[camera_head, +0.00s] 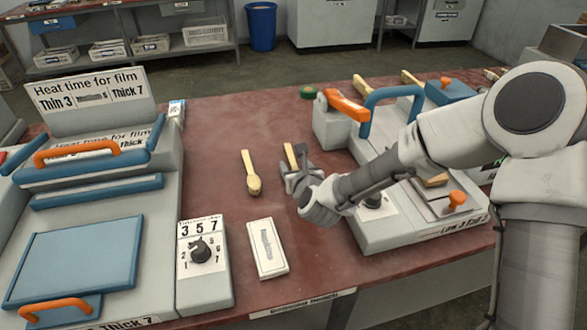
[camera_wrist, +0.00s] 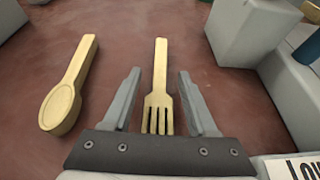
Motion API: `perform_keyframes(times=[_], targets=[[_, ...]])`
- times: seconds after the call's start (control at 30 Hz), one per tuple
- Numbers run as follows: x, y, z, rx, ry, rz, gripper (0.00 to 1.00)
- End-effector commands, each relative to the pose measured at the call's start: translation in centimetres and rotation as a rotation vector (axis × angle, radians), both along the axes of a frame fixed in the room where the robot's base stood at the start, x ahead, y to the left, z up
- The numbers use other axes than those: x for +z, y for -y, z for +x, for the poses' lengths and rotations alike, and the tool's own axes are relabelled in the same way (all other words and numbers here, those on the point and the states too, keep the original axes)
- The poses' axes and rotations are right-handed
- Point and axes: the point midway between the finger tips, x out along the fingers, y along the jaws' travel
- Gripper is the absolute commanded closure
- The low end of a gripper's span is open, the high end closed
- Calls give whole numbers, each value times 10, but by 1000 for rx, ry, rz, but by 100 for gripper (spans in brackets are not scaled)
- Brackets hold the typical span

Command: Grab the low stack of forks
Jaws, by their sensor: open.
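A low stack of wooden forks (camera_wrist: 159,92) lies flat on the red table, tines toward me, in the wrist view. In the head view its handle (camera_head: 290,156) shows just beyond my gripper, and the rest is hidden by the gripper. My gripper (camera_wrist: 156,98) is open. Its two fingers stand on either side of the fork's tine end, apart from it, and nothing is held. In the head view my gripper (camera_head: 294,170) is low over the table.
A wooden spoon stack (camera_wrist: 68,88) lies left of the forks, also in the head view (camera_head: 251,173). A grey press with a blue handle (camera_head: 378,112) stands close on the right. A napkin pack (camera_head: 267,249) and a dial box (camera_head: 203,262) lie nearer. Bare table lies beyond the forks.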

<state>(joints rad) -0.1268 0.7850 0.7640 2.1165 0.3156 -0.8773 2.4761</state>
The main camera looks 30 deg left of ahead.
Motion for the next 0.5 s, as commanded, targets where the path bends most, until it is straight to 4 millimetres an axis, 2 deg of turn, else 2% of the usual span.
perform_keyframes(times=[0.13,0.4,0.5], targets=[[-6,-8,10,1,0,0,42],[-6,-9,11,0,-1,-1,42],[-6,-9,11,1,-1,0,60]])
